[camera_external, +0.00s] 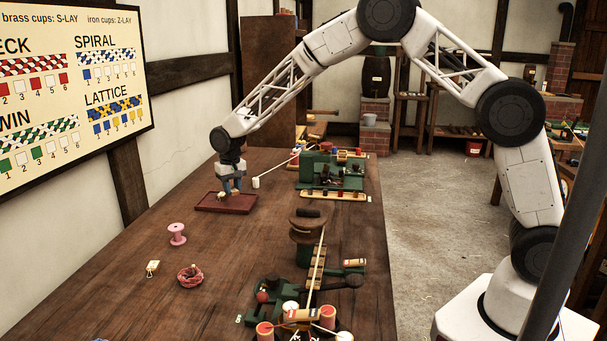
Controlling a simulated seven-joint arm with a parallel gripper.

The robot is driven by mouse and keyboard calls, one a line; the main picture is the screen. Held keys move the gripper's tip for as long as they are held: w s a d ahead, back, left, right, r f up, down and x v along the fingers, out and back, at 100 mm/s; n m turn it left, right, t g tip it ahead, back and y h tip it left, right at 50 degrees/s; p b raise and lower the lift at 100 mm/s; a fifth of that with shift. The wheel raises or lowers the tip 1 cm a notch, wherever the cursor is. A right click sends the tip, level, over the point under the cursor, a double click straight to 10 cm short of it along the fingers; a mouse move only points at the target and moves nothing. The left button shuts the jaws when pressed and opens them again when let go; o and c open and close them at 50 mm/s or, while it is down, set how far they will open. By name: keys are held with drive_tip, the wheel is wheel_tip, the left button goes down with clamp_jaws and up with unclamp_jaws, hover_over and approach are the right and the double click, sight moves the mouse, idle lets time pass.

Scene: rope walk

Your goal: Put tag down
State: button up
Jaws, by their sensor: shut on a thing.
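My gripper (229,191) is at the far left of the table, pointing down, low over a shallow dark red tray (244,204). Its blue fingers are shut on the tag (222,194), which shows only as a small pale patch at the fingertips. The fingers hide most of it. I cannot tell whether the tag touches the tray floor.
A white piece (255,182) at a rope's end is close right of my gripper. A pink spool (177,234), a clip-like item (152,268) and a red coil (190,277) lie nearer. Table between is clear.

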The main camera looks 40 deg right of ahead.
sight(232, 203)
drive_tip(key=shift+w+a, duration=0.1)
drive_tip(key=shift+w, duration=0.2)
drive_tip(key=shift+f, duration=0.15)
drive_tip(key=shift+f, duration=1.65)
drive_tip(key=shift+f, duration=0.15)
drive_tip(key=o, duration=0.9)
wheel_tip(232, 203, up, 12)
drive_tip(key=shift+r, duration=0.15)
